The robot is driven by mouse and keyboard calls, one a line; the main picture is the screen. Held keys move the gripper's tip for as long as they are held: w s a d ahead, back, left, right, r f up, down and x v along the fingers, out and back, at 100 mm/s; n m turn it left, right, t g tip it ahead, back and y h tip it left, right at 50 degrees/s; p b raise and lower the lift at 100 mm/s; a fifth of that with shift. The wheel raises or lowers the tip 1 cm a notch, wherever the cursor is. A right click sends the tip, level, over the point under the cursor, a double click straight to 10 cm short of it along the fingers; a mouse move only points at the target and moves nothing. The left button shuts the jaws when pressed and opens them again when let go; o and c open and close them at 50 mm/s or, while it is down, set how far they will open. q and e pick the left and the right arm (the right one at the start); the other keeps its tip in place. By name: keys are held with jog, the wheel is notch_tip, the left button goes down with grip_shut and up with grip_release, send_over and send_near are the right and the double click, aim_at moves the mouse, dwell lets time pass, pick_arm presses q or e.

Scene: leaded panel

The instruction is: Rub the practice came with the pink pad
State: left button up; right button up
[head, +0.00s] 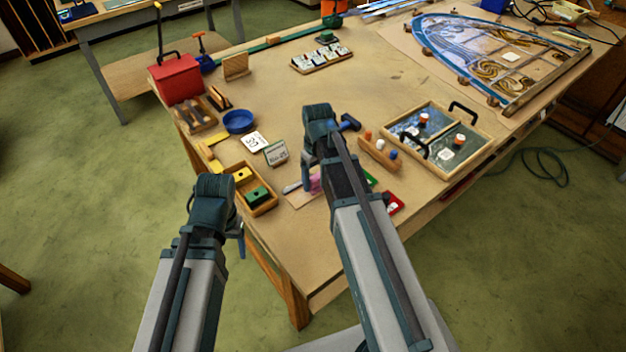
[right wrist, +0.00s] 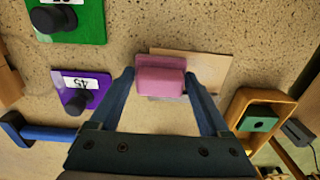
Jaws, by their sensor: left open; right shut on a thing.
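The pink pad (right wrist: 160,75) sits between the fingertips of my right gripper (right wrist: 160,80), which is shut on it. In the head view the pad (head: 315,184) is mostly hidden by my right gripper (head: 312,178). A pale flat board (right wrist: 208,68) lies under and beside the pad; it also shows in the head view (head: 300,199). A small grey piece (head: 291,187) lies by the board; I cannot tell whether it is the practice came. Whether the pad touches the board is unclear. My left gripper (head: 238,238) is open and empty, off the table's front left edge.
A wooden tray (right wrist: 238,108) with green and yellow blocks stands beside the board. Knobbed green (right wrist: 75,18) and purple (right wrist: 85,90) blocks lie on the other side. Further back are a bottle rack (head: 380,155), a framed tray (head: 480,150) and the leaded panel (head: 500,60).

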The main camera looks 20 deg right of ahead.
aim_at(305, 194)
jog(key=shift+d+r, duration=0.1)
jog(key=shift+r, duration=0.05)
jog(key=shift+s+a+f, duration=0.1)
jog(key=shift+s+a, duration=0.15)
jog(key=shift+a, duration=0.45)
jog(key=shift+s+a+f, duration=0.1)
jog(key=shift+s+a, duration=0.15)
jog(key=shift+a, duration=0.4)
jog(key=shift+s+a, duration=0.25)
jog(key=shift+a, duration=0.45)
jog(key=shift+a, duration=0.1)
jog(key=shift+s+a+r, duration=0.1)
jog(key=shift+s+a, duration=0.2)
jog(key=shift+a, duration=0.65)
jog(key=shift+s+a, duration=0.3)
jog(key=shift+a, duration=0.6)
notch_tip(305, 194, up, 6)
jog(key=p, duration=0.6)
